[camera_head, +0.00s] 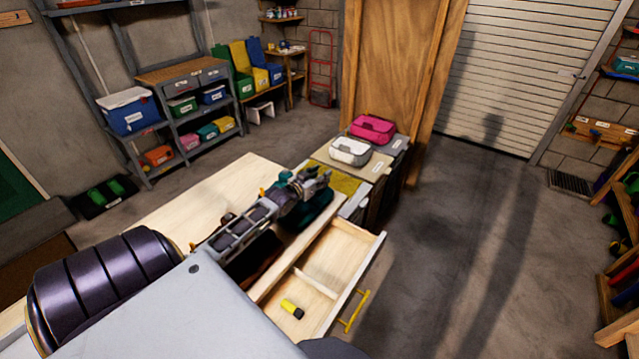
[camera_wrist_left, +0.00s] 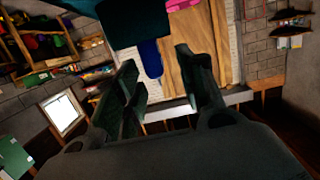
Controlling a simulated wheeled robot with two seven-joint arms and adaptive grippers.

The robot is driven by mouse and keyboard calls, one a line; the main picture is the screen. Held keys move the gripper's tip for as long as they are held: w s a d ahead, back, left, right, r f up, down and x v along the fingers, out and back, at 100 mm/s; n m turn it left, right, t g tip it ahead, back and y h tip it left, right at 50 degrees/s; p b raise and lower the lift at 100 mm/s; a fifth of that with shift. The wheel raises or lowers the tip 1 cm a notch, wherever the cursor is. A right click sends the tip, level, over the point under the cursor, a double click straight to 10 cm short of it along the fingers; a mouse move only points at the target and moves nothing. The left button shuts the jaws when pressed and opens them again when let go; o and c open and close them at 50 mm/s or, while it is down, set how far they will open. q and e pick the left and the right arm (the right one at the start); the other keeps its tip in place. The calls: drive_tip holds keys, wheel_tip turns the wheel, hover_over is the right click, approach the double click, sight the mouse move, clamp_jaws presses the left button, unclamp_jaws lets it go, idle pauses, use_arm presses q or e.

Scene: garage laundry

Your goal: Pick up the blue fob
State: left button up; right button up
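My left gripper (camera_head: 312,183) is above the far end of the pale wooden worktop, beside the open drawer. In the left wrist view its two dark fingers (camera_wrist_left: 163,85) stand apart with nothing gripped between them. A small upright blue piece, which looks like the blue fob (camera_wrist_left: 152,58), shows just beyond the gap between the fingertips, next to a dark teal block (camera_wrist_left: 134,22). I cannot tell its exact distance from the fingers. In the head view the fob is not clearly visible; the gripper covers that spot. My right gripper is not in view.
The open wooden drawer (camera_head: 357,244) holds a yellow-and-black item (camera_head: 291,308). Beyond the worktop (camera_head: 200,196), a white case (camera_head: 351,151) and a pink case (camera_head: 373,129) stand on cabinets. The floor on the right (camera_head: 455,250) is clear.

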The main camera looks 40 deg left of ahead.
sight(319, 175)
use_arm(q)
clamp_jaws()
drive_tip(key=shift+r+b, duration=0.3)
drive_tip(key=shift+r, duration=4.7)
